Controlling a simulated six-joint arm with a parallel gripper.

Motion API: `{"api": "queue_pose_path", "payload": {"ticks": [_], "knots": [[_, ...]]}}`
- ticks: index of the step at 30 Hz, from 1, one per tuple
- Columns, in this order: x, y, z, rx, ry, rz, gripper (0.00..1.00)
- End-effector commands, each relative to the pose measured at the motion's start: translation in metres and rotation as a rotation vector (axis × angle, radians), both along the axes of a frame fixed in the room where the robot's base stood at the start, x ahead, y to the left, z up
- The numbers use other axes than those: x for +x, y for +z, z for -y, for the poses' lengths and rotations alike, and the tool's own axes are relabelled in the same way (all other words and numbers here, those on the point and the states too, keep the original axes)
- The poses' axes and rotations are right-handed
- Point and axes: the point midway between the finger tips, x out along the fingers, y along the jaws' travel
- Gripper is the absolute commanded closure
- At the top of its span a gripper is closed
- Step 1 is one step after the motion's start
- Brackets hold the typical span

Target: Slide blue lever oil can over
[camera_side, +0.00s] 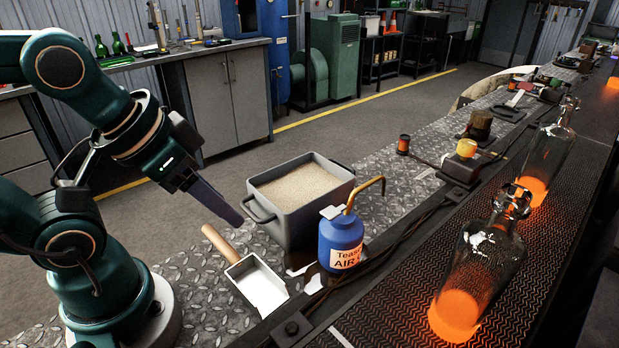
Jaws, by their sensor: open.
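The blue lever oil can (341,243) stands upright on the metal plate near the conveyor's edge. It has a brass spout curving up to the right, a pale lever on top and a white label with partly readable text. My gripper (238,218) is open and empty. It points down to the right, left of the can, in front of the grey bin's left side and above the scoop's handle. The gap between its fingers is hard to see from this side. The gripper and the can are apart.
A grey bin of sand (300,222) stands just behind the can. A scoop with a wooden handle (258,285) lies left of the can. Glowing glass bottles (482,262) stand on the dark conveyor (400,270) to the right. Bare tread plate (205,290) shows at front left.

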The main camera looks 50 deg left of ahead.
Motion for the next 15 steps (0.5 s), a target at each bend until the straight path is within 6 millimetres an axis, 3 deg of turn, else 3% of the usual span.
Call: {"api": "queue_pose_path", "payload": {"ticks": [1,5,15], "knots": [[0.0,0.0,0.0,0.0,0.0,0.0,0.5],[-0.002,0.001,0.0,-0.012,0.022,-0.009,1.0],[0.032,0.026,0.012,-0.066,0.095,-0.149,1.0]]}}
